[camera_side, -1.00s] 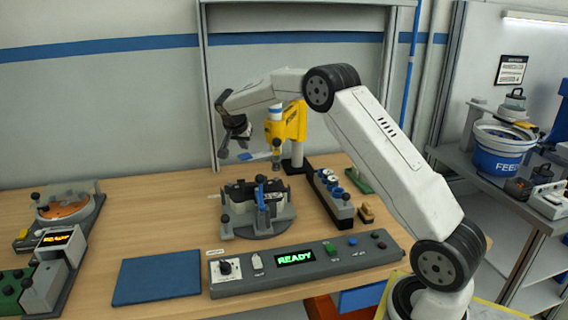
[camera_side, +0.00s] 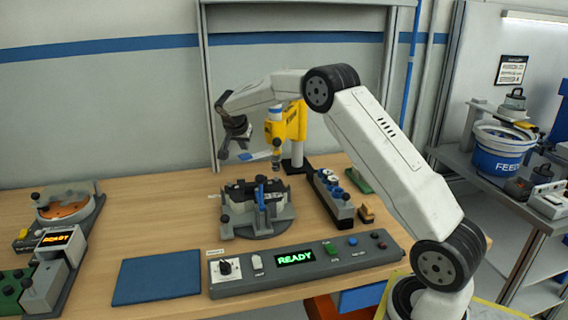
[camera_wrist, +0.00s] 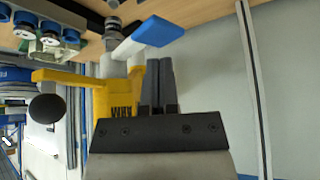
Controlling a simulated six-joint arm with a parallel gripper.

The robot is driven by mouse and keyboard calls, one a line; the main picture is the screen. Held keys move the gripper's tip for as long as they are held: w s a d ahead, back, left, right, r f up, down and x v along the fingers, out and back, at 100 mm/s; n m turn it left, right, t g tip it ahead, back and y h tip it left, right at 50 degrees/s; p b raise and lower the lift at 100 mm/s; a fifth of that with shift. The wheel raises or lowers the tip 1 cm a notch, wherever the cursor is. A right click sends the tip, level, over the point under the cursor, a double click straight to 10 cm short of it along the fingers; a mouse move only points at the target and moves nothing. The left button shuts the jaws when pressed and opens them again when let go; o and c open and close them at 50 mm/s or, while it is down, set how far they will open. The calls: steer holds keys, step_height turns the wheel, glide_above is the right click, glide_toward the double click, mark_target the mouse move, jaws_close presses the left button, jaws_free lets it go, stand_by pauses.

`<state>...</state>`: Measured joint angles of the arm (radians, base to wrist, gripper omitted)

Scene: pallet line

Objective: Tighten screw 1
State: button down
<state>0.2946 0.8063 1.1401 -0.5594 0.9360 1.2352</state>
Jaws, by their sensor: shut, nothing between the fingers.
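The yellow screwdriver unit (camera_side: 292,122) stands on a column behind the fixture; its spindle points down. A flat white lever with a blue end (camera_wrist: 158,31) sticks out from it, also visible in the side view (camera_side: 255,156). My gripper (camera_wrist: 159,63) is shut and empty, its fingertips close to this lever in the wrist view; I cannot tell whether they touch it. In the side view my gripper (camera_side: 228,150) is left of the spindle, above the table. The fixture (camera_side: 260,228) holds a black-topped workpiece (camera_side: 243,190) with a blue clamp handle (camera_side: 261,197). Screw 1 cannot be made out.
A control panel (camera_side: 310,270) with a green READY display lies in front of the fixture. A blue mat (camera_side: 156,278) lies front left. A rack with blue-topped parts (camera_side: 332,193) stands to the right. Another station (camera_side: 67,212) is at far left.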

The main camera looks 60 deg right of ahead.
mark_target(243, 158)
steer(key=shift+f, duration=0.3)
steer(key=shift+f, duration=0.35)
steer(key=shift+f, duration=2.1)
steer(key=shift+s+f, duration=0.1)
steer(key=shift+f, duration=0.55)
stand_by(1.3)
steer(key=shift+r, duration=0.2)
stand_by(0.4)
steer(key=shift+r, duration=4.6)
